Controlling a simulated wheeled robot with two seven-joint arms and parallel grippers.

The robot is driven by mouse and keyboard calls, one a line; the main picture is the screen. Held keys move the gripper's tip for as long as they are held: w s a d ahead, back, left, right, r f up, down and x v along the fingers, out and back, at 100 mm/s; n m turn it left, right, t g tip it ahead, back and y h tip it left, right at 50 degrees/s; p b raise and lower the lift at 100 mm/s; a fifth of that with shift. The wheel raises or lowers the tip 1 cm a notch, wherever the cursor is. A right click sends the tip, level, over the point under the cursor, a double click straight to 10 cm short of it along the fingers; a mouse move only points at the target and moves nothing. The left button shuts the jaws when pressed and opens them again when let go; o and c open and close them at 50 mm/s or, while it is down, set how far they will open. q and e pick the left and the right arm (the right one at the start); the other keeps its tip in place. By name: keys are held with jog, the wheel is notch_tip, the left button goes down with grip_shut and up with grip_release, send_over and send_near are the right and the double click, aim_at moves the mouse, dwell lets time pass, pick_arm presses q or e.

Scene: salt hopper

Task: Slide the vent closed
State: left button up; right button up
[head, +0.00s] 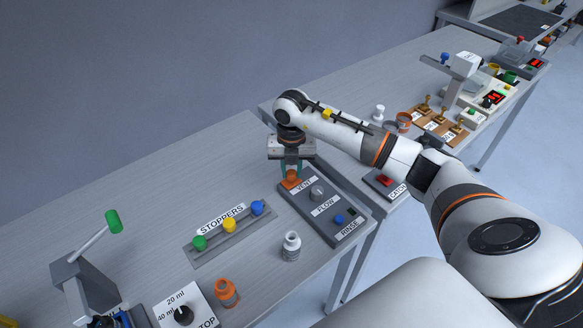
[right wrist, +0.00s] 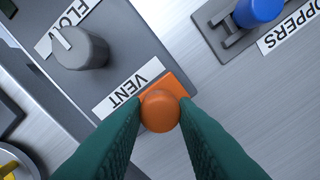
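The vent is an orange slide on a dark grey panel (head: 328,212), beside the label VENT. Its round orange knob (right wrist: 160,111) stands on an orange plate (right wrist: 176,86) in the right wrist view. In the head view the orange vent (head: 291,181) shows just below my right gripper (head: 291,170). The green fingers of my right gripper (right wrist: 160,105) point down and lie against the knob on both sides, with no clear gap. The fingers and knob hide part of the slide. My left gripper is not in view.
The same panel has a grey FLOW knob (head: 317,192) and a blue RINSE button (head: 339,219). A rack with green, yellow and blue stoppers (head: 229,225) lies to the left.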

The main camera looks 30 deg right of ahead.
grip_shut()
jog(key=shift+d, duration=0.4)
jog(key=d+b, duration=0.1)
jog(key=d, duration=0.1)
jog(key=d+b, duration=0.1)
jog(key=d, duration=0.1)
jog(key=shift+w+d, duration=0.2)
jog(key=shift+d, duration=0.15)
jog(key=shift+a+r, duration=0.1)
jog(key=o, duration=0.7)
grip_release()
